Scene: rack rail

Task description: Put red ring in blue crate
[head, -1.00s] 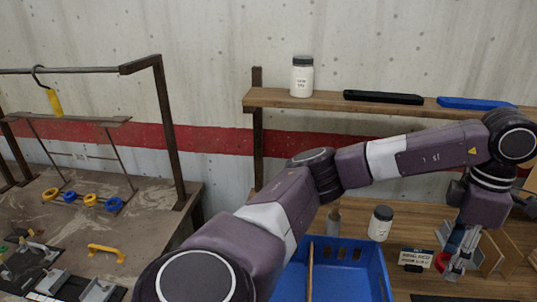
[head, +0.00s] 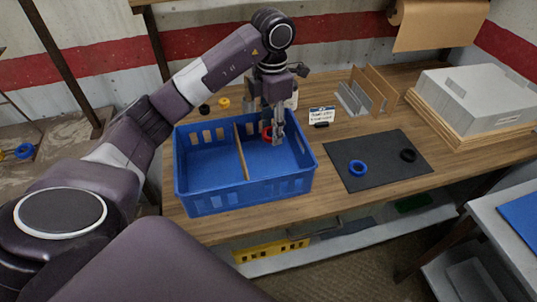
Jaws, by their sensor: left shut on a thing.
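The red ring (head: 267,134) is in the head view, partly hidden by the fingers of my left gripper (head: 276,138). That gripper points down and is shut on the ring. It appears over the right compartment of the blue crate (head: 245,197), near the back wall. I cannot tell exactly how high the ring is above the crate floor. The crate stands on the wooden bench and a thin brown divider (head: 241,152) splits it into two compartments. Both compartments look empty. My right gripper is not in view.
Right of the crate, a black mat (head: 380,172) holds a blue ring (head: 358,168) and a black ring (head: 408,156). A small sign (head: 321,115) and upright dividers (head: 372,90) stand behind. A grey box (head: 478,98) is at the right. Other rings lie behind the crate.

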